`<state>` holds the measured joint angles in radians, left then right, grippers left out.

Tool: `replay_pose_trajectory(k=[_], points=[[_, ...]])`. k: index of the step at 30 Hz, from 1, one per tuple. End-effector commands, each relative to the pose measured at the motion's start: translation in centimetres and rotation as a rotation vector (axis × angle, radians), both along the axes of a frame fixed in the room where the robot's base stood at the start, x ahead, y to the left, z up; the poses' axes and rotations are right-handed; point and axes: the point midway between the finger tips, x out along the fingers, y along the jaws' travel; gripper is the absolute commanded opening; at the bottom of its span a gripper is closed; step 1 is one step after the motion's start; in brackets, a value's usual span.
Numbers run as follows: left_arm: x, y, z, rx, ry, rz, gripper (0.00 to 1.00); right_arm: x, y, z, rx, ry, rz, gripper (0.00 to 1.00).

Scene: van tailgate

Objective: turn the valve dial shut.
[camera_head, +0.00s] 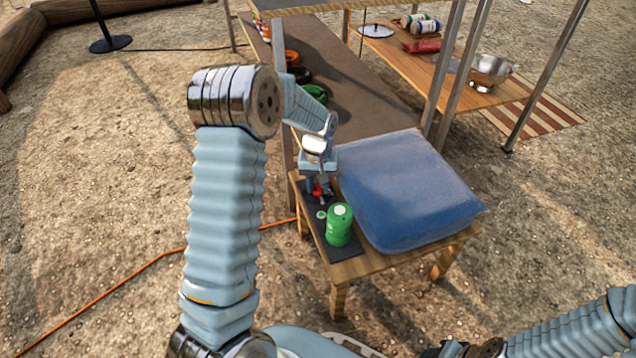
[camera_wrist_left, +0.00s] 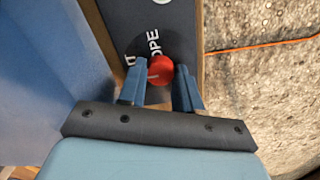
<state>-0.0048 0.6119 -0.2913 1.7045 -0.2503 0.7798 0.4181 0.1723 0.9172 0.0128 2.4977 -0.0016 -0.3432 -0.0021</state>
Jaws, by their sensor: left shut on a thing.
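The valve dial is a small red round knob (camera_wrist_left: 160,70) with a pale mark on it, in the left wrist view. It sits on a dark panel (camera_wrist_left: 165,22) with white lettering, partly hidden, beside it. My left gripper (camera_wrist_left: 160,88) has its two blue fingers on either side of the dial and is shut on it. In the head view the left gripper (camera_head: 319,190) is over the dark panel on the small wooden table, with a bit of red showing at its fingers. My right arm shows at the lower right, but its gripper is out of view.
A green canister (camera_head: 339,226) stands on the panel just in front of the left gripper. A blue cushion (camera_head: 410,190) covers most of the wooden table (camera_head: 372,264). Van shelving posts rise behind. An orange cable (camera_head: 130,272) runs over the gravel at left.

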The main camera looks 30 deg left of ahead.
Motion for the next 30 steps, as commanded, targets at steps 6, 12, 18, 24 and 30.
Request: replay_pose_trajectory(k=[6, 12, 18, 24, 30], points=[[0.06, 0.04, 0.07, 0.0, -0.002, 0.038, 0.03, -0.01, 0.0, 0.14, 0.0, 0.0, 0.0, 0.43], [0.05, 0.04, 0.04, 0.0, -0.002, 0.044, 0.03, 0.0, 0.0, 0.14, 0.0, 0.0, 0.0, 0.43], [0.04, 0.02, 0.03, 0.0, -0.001, 0.043, 0.03, 0.0, 0.0, 0.13, 0.0, 0.0, 0.0, 0.43], [0.03, 0.01, 0.02, 0.0, -0.001, 0.042, 0.59, 0.0, 0.01, 0.13, 0.0, 0.0, 0.0, 0.43], [0.02, 0.01, 0.01, 0.0, 0.0, 0.041, 0.59, 0.0, 0.01, 0.13, 0.0, 0.0, 0.0, 0.43]])
